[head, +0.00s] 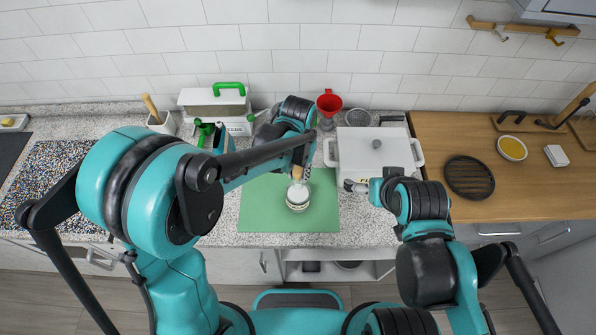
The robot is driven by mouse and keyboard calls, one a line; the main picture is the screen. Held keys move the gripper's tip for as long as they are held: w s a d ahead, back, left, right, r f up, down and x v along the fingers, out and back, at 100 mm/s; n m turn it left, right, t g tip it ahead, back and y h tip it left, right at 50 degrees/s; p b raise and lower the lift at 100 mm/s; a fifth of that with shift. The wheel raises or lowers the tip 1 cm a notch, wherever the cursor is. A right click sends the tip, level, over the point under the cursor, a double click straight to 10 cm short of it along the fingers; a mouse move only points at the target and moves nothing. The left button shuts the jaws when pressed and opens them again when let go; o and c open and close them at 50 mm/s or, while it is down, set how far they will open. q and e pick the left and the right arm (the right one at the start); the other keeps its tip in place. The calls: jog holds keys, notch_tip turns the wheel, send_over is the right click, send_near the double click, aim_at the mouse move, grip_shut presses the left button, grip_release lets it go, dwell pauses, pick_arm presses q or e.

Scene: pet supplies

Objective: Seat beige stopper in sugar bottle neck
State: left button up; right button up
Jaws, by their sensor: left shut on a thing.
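The sugar bottle (298,201), white and round, stands on the green mat (258,212) near the middle of the counter. My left gripper (299,160) is right above the bottle, pointing down, shut on the small beige stopper (297,173). The stopper is at the top of the bottle. The gripper and the steep view hide whether it sits inside the neck or just over it. My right gripper (352,186) is low at the mat's right edge, in front of the white lidded box; its fingers are too small to read.
The white lidded box (372,150) stands right of the mat. A red funnel (328,103) and a white container with a green handle (213,101) stand at the back. A dark round trivet (469,177) lies on the wooden counter at right. The mat's front is clear.

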pick_arm(q)
jog(key=shift+f+b, duration=0.85)
jog(key=shift+f, duration=0.1)
dwell(0.4)
dwell(0.3)
jog(key=o, duration=0.9)
jog(key=shift+c, duration=0.2)
jog(key=shift+r, duration=0.1)
notch_tip(320, 180, up, 12)
jog(key=shift+f, duration=0.1)
jog(key=s+a+f+n+t+b, duration=0.2)
jog(key=s+a+f+b, duration=0.3)
jog(key=a+f+b, duration=0.3)
jog(key=s+a+f+n+t+b, duration=0.2)
jog(key=s+a+f+t+b, duration=0.3)
jog(key=a+f+b, duration=0.3)
jog(key=shift+s+a+f+b, duration=0.3)
jog(key=shift+a+b, duration=0.35)
jog(key=shift+a, duration=0.25)
